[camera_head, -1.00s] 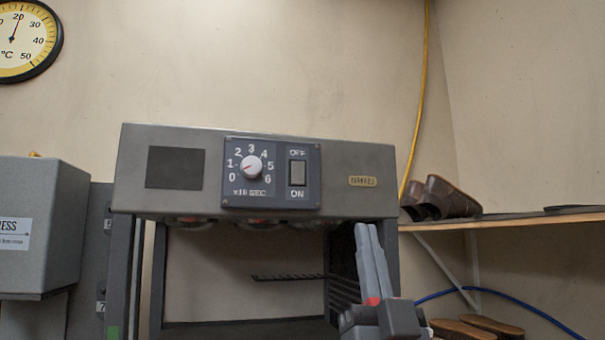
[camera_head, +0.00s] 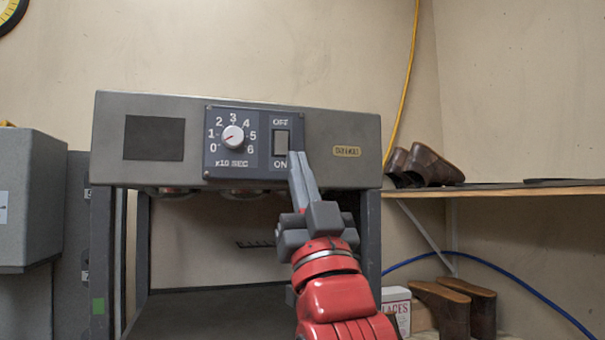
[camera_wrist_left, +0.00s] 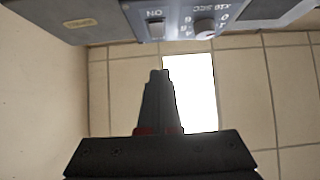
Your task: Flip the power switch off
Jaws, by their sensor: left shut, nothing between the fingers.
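The power switch (camera_head: 281,142) is a grey rocker on the dark control panel (camera_head: 254,170), with OFF printed above it and ON below. It also shows in the left wrist view (camera_wrist_left: 156,29), upside down near the top. My left gripper (camera_head: 297,156) is shut and empty, its fingers pointing up with the tips just below and right of the switch, by the ON label. In the left wrist view the shut fingers (camera_wrist_left: 157,74) point toward the panel and appear a little short of the switch. I cannot tell whether the tips touch the panel. My right gripper is not in view.
A dial (camera_head: 233,137) sits left of the switch on the grey machine (camera_head: 345,120). A wooden shelf (camera_head: 500,190) with brown shoes (camera_head: 430,165) is at the right, with more shoes (camera_head: 455,307) and a box (camera_head: 396,308) below. A grey cabinet (camera_head: 30,205) stands at the left.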

